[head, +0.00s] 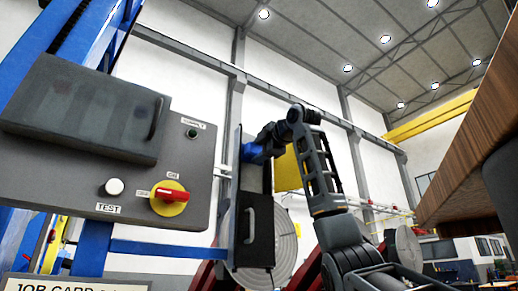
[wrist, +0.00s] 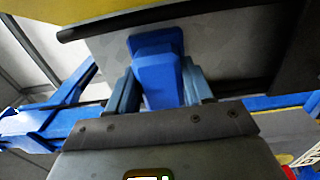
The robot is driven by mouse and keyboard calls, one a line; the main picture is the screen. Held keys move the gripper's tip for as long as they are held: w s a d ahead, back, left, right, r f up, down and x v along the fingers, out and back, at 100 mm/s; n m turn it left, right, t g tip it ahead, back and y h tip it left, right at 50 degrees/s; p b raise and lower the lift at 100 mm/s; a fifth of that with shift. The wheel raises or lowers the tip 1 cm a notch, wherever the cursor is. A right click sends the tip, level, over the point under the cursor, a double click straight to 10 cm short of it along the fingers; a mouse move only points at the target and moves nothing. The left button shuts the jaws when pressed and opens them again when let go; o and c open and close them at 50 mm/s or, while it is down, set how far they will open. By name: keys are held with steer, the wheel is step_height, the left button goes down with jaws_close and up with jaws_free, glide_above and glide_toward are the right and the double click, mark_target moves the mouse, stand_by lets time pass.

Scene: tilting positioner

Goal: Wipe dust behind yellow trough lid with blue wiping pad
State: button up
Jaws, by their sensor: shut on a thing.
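My gripper (wrist: 160,90) is shut on the blue wiping pad (wrist: 155,62), with one finger on each side of it. In the head view my gripper (head: 262,145) is at the end of my raised arm, and the blue pad (head: 249,152) shows small beside a dark upright panel. In the wrist view the pad's far end is over a pale grey mottled surface (wrist: 220,45); I cannot tell whether it touches or which marks are dust. A yellow panel, probably the trough lid (head: 288,172), is partly hidden behind my arm. A yellow strip (wrist: 110,22) crosses the wrist view's top.
A dark bar (wrist: 85,32) edges the grey surface. A blue frame (wrist: 45,125) runs alongside. In the head view a grey control panel (head: 190,150) with a red-and-yellow switch (head: 169,198) stands left. A dark panel with a handle (head: 250,225) stands near my gripper. A wooden edge (head: 460,150) overhangs at right.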

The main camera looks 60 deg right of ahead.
steer(key=shift+d+f+b, duration=0.1)
steer(key=shift+f+b, duration=2.4)
steer(key=shift+f, duration=1.8)
steer(key=shift+r, duration=0.1)
steer(key=b+v, duration=0.1)
steer(key=v, duration=0.5)
steer(key=shift+s+r+b, duration=0.1)
steer(key=shift+b, duration=0.2)
steer(key=shift+b+v, duration=0.35)
steer(key=shift+v, duration=1.15)
